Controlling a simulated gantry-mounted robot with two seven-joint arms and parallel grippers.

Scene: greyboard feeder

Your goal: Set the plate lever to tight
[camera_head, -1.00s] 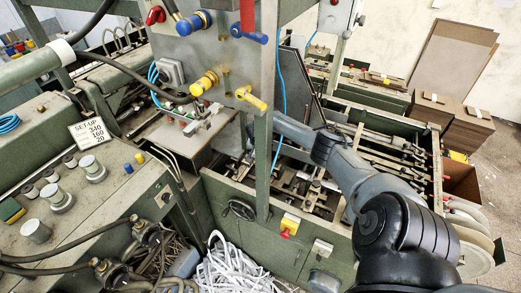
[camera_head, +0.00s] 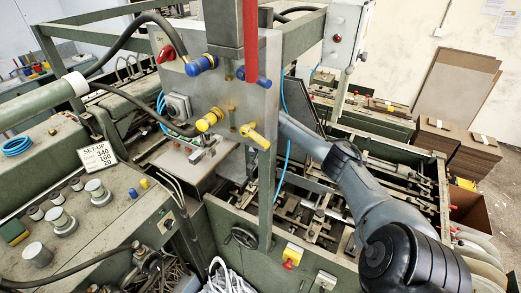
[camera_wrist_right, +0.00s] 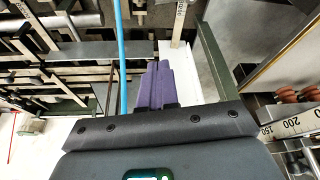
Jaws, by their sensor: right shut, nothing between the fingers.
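I cannot tell for certain which part is the plate lever. In the wrist view, a narrow upright strip (camera_wrist_right: 180,22) with small, hard-to-read lettering stands just beyond my right gripper (camera_wrist_right: 155,68). Its purple fingers are shut and empty, over or beside a white surface (camera_wrist_right: 192,88). I cannot tell whether they touch the strip. In the head view, my right arm reaches in from the lower right and its gripper is hidden behind the grey control panel. My left gripper is out of view.
A blue cable (camera_wrist_right: 120,60) hangs left of the fingers in the wrist view, and a numbered scale (camera_wrist_right: 292,126) is at right. Green frame posts (camera_head: 266,195) and machine rails (camera_head: 315,205) crowd the arm. Stacked greyboard (camera_head: 472,155) stands at far right.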

